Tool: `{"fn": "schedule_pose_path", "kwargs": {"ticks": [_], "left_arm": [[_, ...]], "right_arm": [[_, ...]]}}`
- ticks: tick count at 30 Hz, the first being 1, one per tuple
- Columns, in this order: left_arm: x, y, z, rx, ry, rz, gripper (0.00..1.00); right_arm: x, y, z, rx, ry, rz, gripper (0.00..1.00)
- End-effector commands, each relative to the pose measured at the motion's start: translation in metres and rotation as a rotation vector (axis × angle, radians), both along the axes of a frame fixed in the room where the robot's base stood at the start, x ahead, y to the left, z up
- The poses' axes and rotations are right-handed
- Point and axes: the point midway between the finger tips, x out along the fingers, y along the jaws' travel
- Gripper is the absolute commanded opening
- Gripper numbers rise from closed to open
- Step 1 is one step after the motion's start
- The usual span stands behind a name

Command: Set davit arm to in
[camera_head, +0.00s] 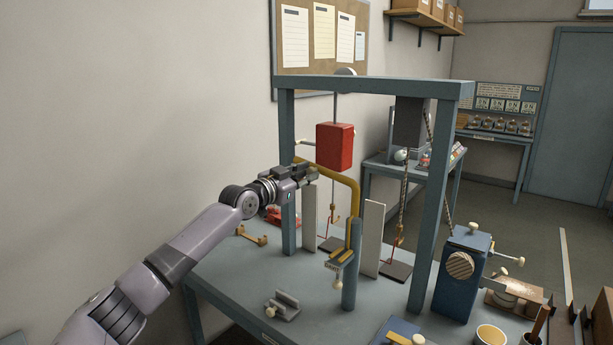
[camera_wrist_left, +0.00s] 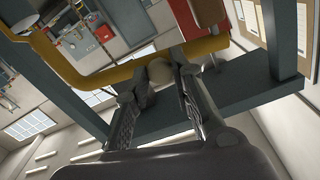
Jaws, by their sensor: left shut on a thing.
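The davit arm (camera_head: 340,178) is a bent yellow bar on a blue-grey post (camera_head: 350,283) at the front of the table. Its upper length runs back and left toward the frame's left upright. My left gripper (camera_head: 313,173) is at that upper length, below and left of the red block. In the left wrist view, the yellow bar (camera_wrist_left: 92,80) crosses in front of my left gripper (camera_wrist_left: 163,80), whose fingers are shut on a pale round knob (camera_wrist_left: 160,69) at the bar. The knob is hidden in the head view. My right gripper is in neither view.
A blue-grey frame (camera_head: 370,87) stands over the table, with a red block (camera_head: 335,146) and a dark block (camera_head: 409,123) hanging in it. Pale upright panels (camera_head: 369,238) stand near the post. A blue box (camera_head: 461,275) is at right. The table's front left is mostly clear.

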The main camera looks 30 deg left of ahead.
Motion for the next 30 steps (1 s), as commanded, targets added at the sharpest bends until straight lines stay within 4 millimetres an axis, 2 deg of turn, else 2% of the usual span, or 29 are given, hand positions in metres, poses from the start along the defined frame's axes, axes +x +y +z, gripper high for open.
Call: {"fn": "schedule_pose_path", "kwargs": {"ticks": [1,2,10,22,26,30], "left_arm": [[0.0,0.002,0.007,-0.004,-0.014,0.004,0.0],[0.0,0.002,0.008,-0.003,-0.014,0.004,0.23],[0.0,0.001,0.005,-0.002,-0.009,0.003,0.41],[-0.004,0.002,0.001,0.0,-0.004,0.001,0.42],[-0.019,0.005,0.001,0.002,-0.003,0.001,0.42],[-0.047,0.011,0.0,0.006,-0.003,0.002,0.42]], "right_arm": [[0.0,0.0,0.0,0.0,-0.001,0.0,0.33],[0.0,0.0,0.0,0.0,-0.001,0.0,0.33],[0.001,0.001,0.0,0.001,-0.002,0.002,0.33],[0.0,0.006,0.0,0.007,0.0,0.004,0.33],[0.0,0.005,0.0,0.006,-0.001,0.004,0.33],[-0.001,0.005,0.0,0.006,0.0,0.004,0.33]]}}
